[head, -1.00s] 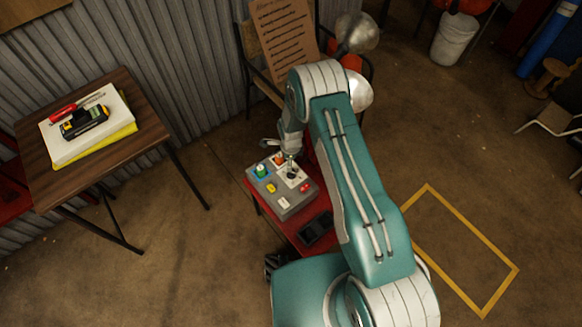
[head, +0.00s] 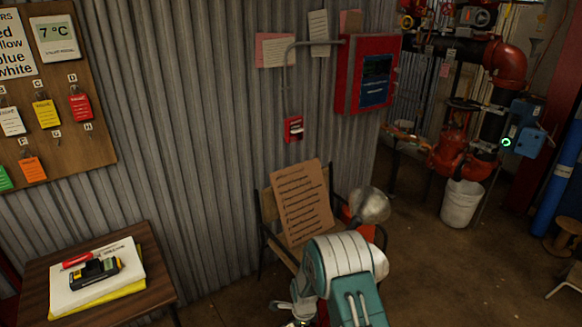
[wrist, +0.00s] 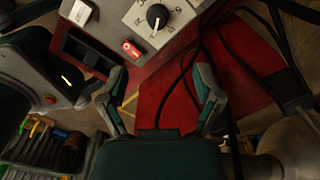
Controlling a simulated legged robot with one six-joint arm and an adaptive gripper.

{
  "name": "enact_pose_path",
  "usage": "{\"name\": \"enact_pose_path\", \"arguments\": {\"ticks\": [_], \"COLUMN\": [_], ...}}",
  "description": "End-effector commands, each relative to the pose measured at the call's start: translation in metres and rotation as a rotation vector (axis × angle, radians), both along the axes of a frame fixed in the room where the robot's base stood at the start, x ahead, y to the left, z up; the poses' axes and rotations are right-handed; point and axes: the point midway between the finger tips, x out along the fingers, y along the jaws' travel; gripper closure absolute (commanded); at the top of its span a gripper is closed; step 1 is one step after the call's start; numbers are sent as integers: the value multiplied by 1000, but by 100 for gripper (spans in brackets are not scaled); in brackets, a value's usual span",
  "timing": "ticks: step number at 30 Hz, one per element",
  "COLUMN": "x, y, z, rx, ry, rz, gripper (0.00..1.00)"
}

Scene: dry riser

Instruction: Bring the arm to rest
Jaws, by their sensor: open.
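My gripper (wrist: 160,98) is in the wrist view with its two fingers spread apart and nothing between them. Below it is a red surface (wrist: 165,108) bearing a grey control box with a black rotary knob (wrist: 157,17) on a white dial plate and a red switch (wrist: 131,49). The fingers are apart from the knob. In the head view my teal and white arm (head: 345,265) shows at the bottom centre, and the control box is out of view.
A wooden table (head: 40,285) with papers and a yellow-black device (head: 95,273) stands at left. A chair holds a cardboard sign (head: 302,203). Black cables (wrist: 190,60) cross the red surface. A white bucket (head: 461,203) and red pipework (head: 455,140) stand at right. Open floor lies right of the arm.

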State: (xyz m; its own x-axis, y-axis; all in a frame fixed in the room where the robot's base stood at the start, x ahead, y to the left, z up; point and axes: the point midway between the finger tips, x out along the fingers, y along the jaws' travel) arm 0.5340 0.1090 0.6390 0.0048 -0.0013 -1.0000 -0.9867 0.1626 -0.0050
Motion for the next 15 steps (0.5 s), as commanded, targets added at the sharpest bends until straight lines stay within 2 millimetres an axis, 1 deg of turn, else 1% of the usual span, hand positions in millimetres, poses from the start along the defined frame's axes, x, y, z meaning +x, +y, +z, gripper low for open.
{"name": "enact_pose_path", "arguments": {"ticks": [1,2,7,15], "x": [4,6,13,7], "y": [-1,-2,-10,-24], "z": [16,26,86,176], "rx": [3,3,5,-6], "ry": [-14,-21,-57,-115], "rz": [23,43,171,381], "gripper": [17,17,17,17]}}
